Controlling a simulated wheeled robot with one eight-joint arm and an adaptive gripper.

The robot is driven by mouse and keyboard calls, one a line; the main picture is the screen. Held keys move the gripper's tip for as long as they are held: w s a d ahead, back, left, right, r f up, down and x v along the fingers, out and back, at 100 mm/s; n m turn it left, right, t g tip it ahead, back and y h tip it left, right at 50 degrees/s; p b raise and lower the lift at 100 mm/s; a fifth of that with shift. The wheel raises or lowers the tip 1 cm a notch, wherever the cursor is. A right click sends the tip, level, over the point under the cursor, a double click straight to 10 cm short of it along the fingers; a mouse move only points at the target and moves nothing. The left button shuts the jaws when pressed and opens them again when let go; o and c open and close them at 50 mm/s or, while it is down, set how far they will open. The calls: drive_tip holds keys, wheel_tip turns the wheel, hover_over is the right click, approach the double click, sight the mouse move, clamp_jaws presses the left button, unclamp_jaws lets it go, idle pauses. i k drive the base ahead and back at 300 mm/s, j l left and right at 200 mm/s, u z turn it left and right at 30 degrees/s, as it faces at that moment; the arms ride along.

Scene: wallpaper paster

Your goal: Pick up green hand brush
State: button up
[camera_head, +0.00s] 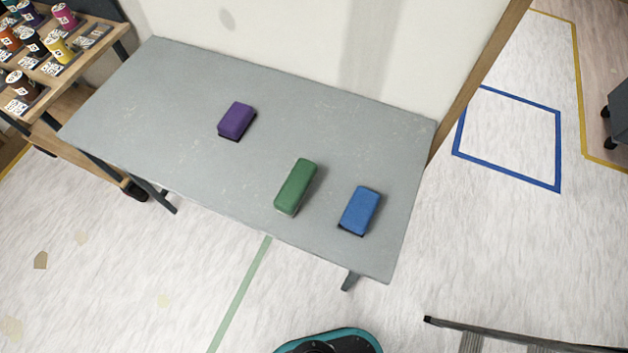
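The green hand brush (295,186) lies on the grey table (170,110), near its front edge and right of the middle. It is a rounded block with a pale underside showing at its lower end. A blue brush (361,209) lies to its right, with a dark underside. A purple brush (236,119) lies farther back to the left. Nothing covers the green brush. My gripper is not in view.
A shelf with several paint cans (57,47) stands at the left. A wall is behind the table. A ladder-like frame (500,343) lies at the lower right.

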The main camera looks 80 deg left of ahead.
sight(290, 195)
drive_tip(key=u, duration=2.9)
drive_tip(key=z, duration=1.2)
drive_tip(key=k+j+z, duration=0.4)
drive_tip(key=j, duration=0.25)
drive_tip(key=i+u, duration=0.05)
